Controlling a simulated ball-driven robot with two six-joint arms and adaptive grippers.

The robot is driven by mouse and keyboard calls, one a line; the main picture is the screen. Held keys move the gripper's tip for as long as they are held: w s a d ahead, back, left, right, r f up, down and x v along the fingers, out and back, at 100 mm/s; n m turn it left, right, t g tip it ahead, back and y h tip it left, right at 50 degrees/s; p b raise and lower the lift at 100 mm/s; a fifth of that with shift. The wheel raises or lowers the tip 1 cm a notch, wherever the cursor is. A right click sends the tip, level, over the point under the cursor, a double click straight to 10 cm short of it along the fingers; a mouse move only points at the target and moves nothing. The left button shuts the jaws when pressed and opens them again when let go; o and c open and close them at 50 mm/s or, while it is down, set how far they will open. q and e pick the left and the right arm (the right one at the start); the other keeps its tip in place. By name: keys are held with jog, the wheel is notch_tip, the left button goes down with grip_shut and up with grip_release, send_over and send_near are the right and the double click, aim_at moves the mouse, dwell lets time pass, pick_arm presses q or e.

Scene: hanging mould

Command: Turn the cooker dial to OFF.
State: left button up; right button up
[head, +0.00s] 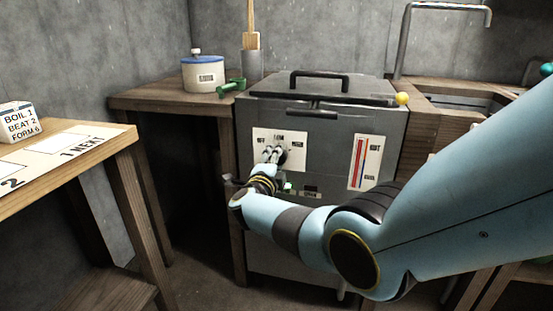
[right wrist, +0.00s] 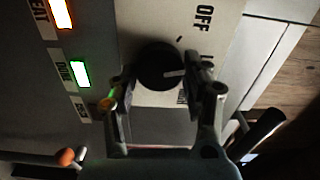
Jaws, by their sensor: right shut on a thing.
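The grey cooker (head: 330,125) stands in the middle of the head view, with a pale dial panel (head: 262,136) on its front. The black dial (right wrist: 150,62) shows in the right wrist view. Its white pointer line points right, toward the middle label, which looks like LOW and is partly covered; OFF is printed above it in that view. My right gripper (head: 273,154) is at the dial, and in the right wrist view its fingers (right wrist: 166,92) are on either side of the dial, shut on it. In the head view, the gripper hides much of the dial. My left gripper is not in view.
An orange light (right wrist: 62,12) and a green light (right wrist: 80,73) glow beside the panel. A white and blue pot (head: 203,76) and a utensil holder (head: 252,64) stand on the wooden counter behind. A lever with a yellow knob (head: 402,98) is at the cooker's top right.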

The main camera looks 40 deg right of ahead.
jog(key=n+p, duration=0.1)
jog(key=n, duration=0.7)
jog(key=shift+n, duration=0.6)
jog(key=o, duration=1.2)
jog(key=shift+c, duration=0.2)
jog(key=v, duration=1.2)
jog(key=shift+f, duration=0.1)
